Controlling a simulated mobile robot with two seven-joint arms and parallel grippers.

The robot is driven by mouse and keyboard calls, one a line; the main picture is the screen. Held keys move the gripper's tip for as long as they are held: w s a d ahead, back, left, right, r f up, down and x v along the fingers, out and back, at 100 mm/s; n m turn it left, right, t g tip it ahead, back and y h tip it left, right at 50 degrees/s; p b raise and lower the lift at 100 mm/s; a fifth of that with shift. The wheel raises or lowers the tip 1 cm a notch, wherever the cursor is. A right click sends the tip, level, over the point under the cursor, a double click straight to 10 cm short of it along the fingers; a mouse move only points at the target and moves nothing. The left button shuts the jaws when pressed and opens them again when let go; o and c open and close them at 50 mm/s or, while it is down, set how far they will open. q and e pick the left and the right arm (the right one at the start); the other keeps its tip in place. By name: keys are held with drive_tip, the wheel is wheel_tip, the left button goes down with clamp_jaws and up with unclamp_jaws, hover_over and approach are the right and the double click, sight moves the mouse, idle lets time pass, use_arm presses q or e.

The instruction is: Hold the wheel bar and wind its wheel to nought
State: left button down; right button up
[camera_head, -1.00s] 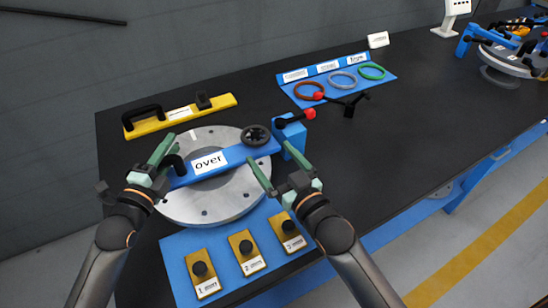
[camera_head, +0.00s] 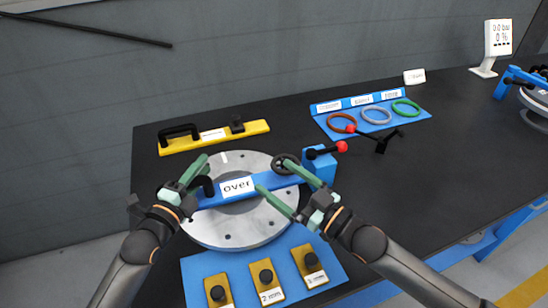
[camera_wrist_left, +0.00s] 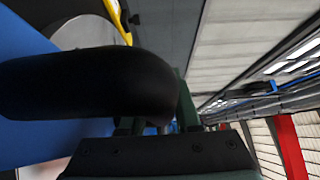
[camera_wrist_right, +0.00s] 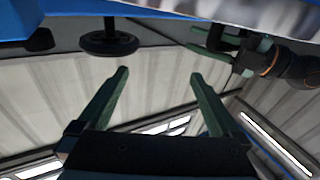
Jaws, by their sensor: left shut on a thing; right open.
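The wheel bar is a blue bar (camera_head: 216,196) marked "over", lying across a grey flanged disc (camera_head: 250,232). It has a black arched handle (camera_head: 206,184) at its left end and a black wheel (camera_head: 286,163) at its right end. My left gripper (camera_head: 197,178) is shut on the handle, which fills much of the left wrist view (camera_wrist_left: 85,85). My right gripper (camera_head: 272,175) is open and empty, its fingertips close by the wheel. In the right wrist view, the wheel (camera_wrist_right: 108,43) is ahead and left of the open fingers (camera_wrist_right: 159,73); I see no grip on it.
A blue block with a red-knobbed lever (camera_head: 320,170) stands beside the wheel. A yellow bar with a handle (camera_head: 214,138) lies behind. Several coloured rings lie on a blue board (camera_head: 420,117). Yellow knobbed blocks (camera_head: 266,282) sit in front. A display (camera_head: 498,38) stands far right.

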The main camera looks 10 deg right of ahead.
drive_tip(key=w+d+f+g, duration=0.2)
drive_tip(key=d, duration=0.6)
drive_tip(key=x, duration=1.1)
drive_tip(key=shift+w+a, duration=0.2)
drive_tip(key=shift+a, duration=0.1)
drive_tip(key=shift+c, duration=0.2)
drive_tip(key=shift+t, duration=0.3)
drive_tip(key=c, duration=1.1)
